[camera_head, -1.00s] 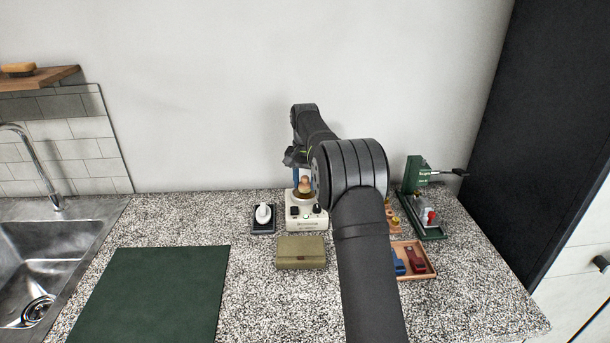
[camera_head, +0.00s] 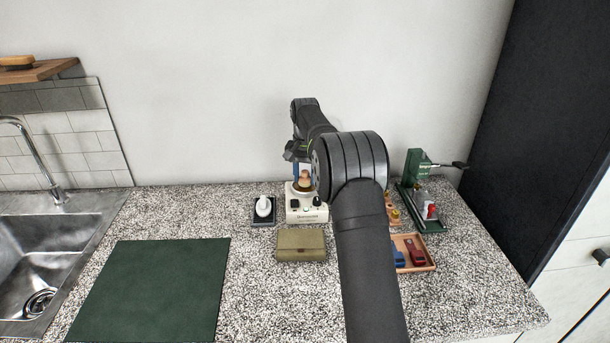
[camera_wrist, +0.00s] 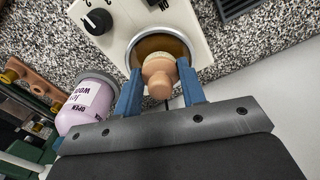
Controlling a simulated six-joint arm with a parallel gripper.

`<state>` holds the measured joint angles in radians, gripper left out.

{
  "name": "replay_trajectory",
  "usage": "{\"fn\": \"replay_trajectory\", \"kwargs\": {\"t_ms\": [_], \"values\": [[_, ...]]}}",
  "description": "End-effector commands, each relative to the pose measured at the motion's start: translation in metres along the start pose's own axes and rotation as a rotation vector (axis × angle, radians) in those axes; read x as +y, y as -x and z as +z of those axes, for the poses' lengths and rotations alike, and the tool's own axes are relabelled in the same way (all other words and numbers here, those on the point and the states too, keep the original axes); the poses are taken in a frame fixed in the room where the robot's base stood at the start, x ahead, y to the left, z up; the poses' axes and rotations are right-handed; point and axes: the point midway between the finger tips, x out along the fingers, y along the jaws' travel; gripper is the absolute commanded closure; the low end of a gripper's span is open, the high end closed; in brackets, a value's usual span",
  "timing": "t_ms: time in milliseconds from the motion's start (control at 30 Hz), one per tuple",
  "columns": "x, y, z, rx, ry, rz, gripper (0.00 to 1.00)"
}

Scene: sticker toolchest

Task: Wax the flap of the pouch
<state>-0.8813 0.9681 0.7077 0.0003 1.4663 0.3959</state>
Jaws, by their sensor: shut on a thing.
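The pouch (camera_head: 301,246) is an olive-green flat case with a small brown tab, lying on the counter in front of the cream wax heater (camera_head: 307,214). My gripper (camera_head: 304,172) is over the heater's round pot. In the wrist view, the blue fingers of my gripper (camera_wrist: 160,92) are shut on a wooden knob-handled tool (camera_wrist: 158,72), one finger on each side. The tool stands over the metal-rimmed pot (camera_wrist: 134,47) with amber wax inside. Its lower end is hidden, so I cannot tell whether it touches the wax.
A lilac labelled jar (camera_wrist: 87,103) stands beside my gripper in the wrist view. A white-knobbed item (camera_head: 264,207) sits left of the heater. A green press (camera_head: 419,190) and a wooden tray (camera_head: 424,262) are at right. A green mat (camera_head: 150,290) lies at left, empty.

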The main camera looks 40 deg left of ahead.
Motion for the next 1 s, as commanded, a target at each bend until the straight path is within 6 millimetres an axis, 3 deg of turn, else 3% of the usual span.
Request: {"fn": "replay_trajectory", "kwargs": {"t_ms": [1000], "values": [[0.0000, -0.0087, -0.0001, 0.000, 0.000, 0.000, 0.81]]}}
